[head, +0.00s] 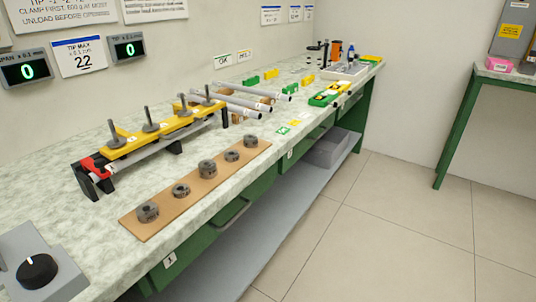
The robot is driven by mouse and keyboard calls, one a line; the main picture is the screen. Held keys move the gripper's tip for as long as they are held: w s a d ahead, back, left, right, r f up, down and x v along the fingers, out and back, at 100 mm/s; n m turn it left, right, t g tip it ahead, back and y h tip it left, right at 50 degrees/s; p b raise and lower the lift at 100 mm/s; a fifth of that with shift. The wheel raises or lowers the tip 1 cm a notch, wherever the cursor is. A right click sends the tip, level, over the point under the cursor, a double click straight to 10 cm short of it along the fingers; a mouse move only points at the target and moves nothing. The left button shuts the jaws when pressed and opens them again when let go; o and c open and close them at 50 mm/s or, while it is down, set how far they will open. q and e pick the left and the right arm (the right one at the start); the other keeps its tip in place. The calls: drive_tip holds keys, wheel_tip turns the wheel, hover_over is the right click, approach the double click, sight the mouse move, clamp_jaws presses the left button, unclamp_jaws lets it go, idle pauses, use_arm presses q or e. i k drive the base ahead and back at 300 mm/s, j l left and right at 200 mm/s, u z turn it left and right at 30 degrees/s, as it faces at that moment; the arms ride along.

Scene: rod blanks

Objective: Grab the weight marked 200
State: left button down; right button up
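Several dark grey round weights stand in a row on a brown board (165,219) along the front of the bench. From near to far they are a larger weight (148,211), a small weight (181,190), a tall weight (207,169), a small weight (232,155) and a far weight (251,142). Their markings are too small to read, so I cannot tell which is marked 200. Neither of my grippers is in view.
Behind the board, a yellow rail (136,143) carries several upright grey posts, with a red clamp (93,166) at its near end. Grey rods (240,107) lie beyond. A grey box with a black knob (37,271) sits at the near left. Floor (400,220) to the right is clear.

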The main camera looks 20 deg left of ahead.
sight(146, 212)
drive_tip(key=u, duration=1.35)
